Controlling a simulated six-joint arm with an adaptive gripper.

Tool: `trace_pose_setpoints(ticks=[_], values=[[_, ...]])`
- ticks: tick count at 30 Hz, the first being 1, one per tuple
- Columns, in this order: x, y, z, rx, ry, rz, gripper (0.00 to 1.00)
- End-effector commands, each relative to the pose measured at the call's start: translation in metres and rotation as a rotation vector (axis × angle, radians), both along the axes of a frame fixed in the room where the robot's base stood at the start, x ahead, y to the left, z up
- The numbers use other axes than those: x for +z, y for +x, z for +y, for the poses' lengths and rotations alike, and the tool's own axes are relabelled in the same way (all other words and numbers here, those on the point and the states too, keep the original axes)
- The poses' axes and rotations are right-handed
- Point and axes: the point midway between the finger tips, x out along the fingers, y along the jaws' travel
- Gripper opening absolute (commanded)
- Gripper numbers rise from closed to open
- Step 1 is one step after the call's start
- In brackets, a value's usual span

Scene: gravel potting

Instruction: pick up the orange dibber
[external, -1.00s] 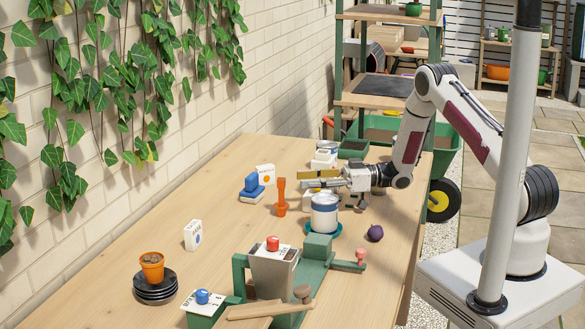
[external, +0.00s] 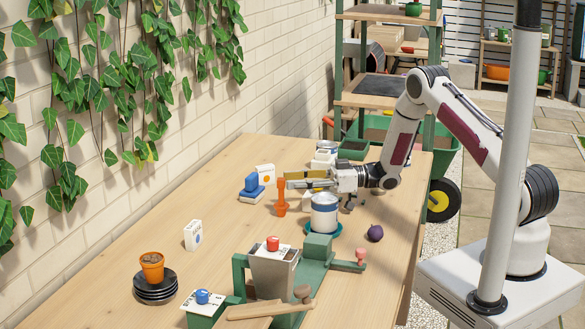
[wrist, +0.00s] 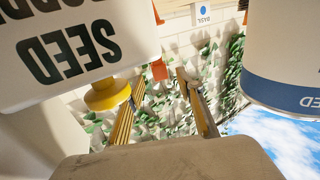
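The orange dibber (external: 281,199) stands upright on the wooden table in the external view, with a wide foot and a slim upper part. My gripper (external: 288,181) is level at the height of the dibber's upper part, its fingertips just to the right of it and very close. Whether they touch cannot be told. In the wrist view my gripper (wrist: 163,90) has its two fingers spread with a gap between them and nothing held. Orange patches show beyond the fingers in that view, but I cannot tell whether they are the dibber.
A blue-and-white tin (external: 324,214) on a teal saucer stands just in front of my gripper. A blue object (external: 251,187) and a white card box (external: 265,174) are behind the dibber. A green press (external: 317,262) stands nearer the camera. The table's left middle is largely clear.

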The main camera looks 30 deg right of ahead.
Motion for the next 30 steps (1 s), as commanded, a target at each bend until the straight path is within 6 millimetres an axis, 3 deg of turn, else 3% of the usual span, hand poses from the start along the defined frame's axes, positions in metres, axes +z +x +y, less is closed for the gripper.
trace_pose_setpoints(ticks=[12,28,30], values=[[0.0,0.013,0.037,0.001,0.0,-0.001,0.37],[0.0,0.013,0.038,0.0,0.0,0.0,0.37],[0.0,0.013,0.038,-0.001,0.0,0.0,0.19]])
